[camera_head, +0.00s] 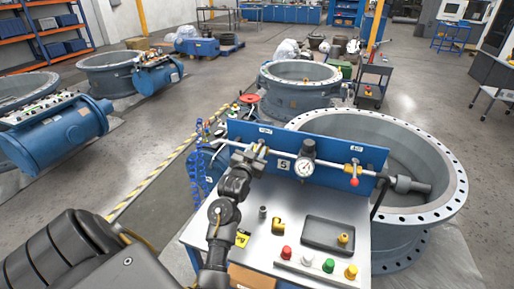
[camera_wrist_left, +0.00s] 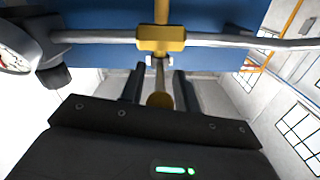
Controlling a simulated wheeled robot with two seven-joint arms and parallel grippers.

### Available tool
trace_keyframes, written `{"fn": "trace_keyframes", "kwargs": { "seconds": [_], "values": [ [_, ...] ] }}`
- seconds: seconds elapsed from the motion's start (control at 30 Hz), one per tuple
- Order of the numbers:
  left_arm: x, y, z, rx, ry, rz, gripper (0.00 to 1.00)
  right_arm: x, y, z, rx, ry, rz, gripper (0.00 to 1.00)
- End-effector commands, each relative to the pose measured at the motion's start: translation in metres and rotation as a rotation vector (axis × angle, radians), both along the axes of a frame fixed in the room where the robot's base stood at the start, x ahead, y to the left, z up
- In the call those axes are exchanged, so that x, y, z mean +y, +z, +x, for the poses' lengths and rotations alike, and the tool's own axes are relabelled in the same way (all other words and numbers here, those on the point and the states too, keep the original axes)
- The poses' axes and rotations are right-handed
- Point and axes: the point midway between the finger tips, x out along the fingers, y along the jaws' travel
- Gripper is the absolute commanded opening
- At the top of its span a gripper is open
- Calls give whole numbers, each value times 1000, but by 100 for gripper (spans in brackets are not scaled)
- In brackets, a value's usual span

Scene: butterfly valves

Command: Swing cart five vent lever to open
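The cart five panel (camera_head: 240,130) is a blue board bearing a "5" plate (camera_head: 284,164) and a pipe. My left gripper (camera_head: 259,150) is at the pipe's left part, left of the gauge, and hides the valve there in the head view. In the left wrist view a brass valve body (camera_wrist_left: 162,39) sits on the pipe. A lever with a brass-coloured round knob (camera_wrist_left: 160,100) comes from it towards the camera, between my open fingers (camera_wrist_left: 159,78), with gaps beside it. A red-knobbed lever (camera_head: 355,182) hangs at the pipe's right. The labels are too small to read. My right gripper is out of view.
A pressure gauge (camera_head: 307,161) stands mid-pipe. The cart top (camera_head: 258,240) carries a dark tray (camera_head: 328,234), a yellow fitting (camera_head: 278,226) and coloured knobs. A large flanged ring (camera_head: 440,204) stands behind at right. Blue coiled hose (camera_head: 196,165) hangs at left.

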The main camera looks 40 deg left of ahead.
Motion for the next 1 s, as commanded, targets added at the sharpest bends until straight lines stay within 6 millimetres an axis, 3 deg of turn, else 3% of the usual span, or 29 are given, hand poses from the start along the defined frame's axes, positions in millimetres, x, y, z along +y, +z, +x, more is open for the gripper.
{"fn": "trace_keyframes", "kwargs": {
  "seconds": [0.37, 0.6, 1.0],
  "values": [
    [2, 0, 6, 0, 0, 1, 32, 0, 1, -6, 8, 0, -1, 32],
    [2, 0, 6, 0, 0, 1, 1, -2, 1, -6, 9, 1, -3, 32],
    [-5, 0, 12, 2, -38, 4, 0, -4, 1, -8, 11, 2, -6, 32]
  ]
}}
